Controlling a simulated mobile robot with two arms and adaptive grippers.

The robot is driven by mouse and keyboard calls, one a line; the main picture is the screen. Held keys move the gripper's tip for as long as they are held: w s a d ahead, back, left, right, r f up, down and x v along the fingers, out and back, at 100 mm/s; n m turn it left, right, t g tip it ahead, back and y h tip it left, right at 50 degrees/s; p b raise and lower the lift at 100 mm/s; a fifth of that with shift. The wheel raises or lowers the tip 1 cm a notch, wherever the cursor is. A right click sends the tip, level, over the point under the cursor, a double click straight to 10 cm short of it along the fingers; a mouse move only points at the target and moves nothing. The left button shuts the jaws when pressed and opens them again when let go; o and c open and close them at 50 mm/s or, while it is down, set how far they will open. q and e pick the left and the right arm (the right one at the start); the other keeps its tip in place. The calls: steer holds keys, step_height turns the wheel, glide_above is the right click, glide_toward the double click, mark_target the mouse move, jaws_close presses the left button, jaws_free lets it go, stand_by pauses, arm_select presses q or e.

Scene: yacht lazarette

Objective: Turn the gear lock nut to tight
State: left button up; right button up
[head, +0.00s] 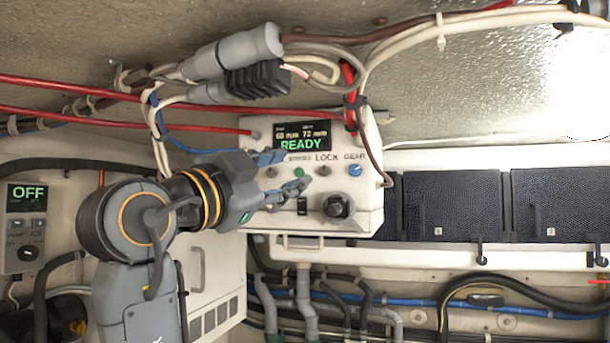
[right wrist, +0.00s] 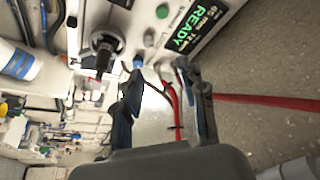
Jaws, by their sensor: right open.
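A white control box (head: 365,222) hangs in the middle of the head view, with a display (head: 302,136) reading READY. Below the words LOCK and GEAR are a small grey knob (head: 324,170) and a blue knob (head: 355,170). A larger black knob (head: 337,206) sits lower; it also shows in the right wrist view (right wrist: 104,48). I cannot tell for sure which is the gear lock nut. My right gripper (head: 284,176) is open and empty in front of the box's left part. In the right wrist view its fingertips (right wrist: 158,72) are near the blue knob (right wrist: 138,62).
Grey connectors and cables (head: 232,52) hang above the box. Red lines (head: 120,82) run behind my arm. Dark panels (head: 455,205) stand to the right. Hoses (head: 305,300) run below. A second box (head: 25,230) reading OFF is at the far left.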

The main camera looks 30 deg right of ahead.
steer(key=shift+s+a, duration=0.3)
steer(key=shift+a, duration=0.35)
steer(key=shift+s+a, duration=0.25)
steer(key=shift+a, duration=0.4)
steer(key=shift+s+a, duration=0.3)
steer(key=shift+a, duration=0.35)
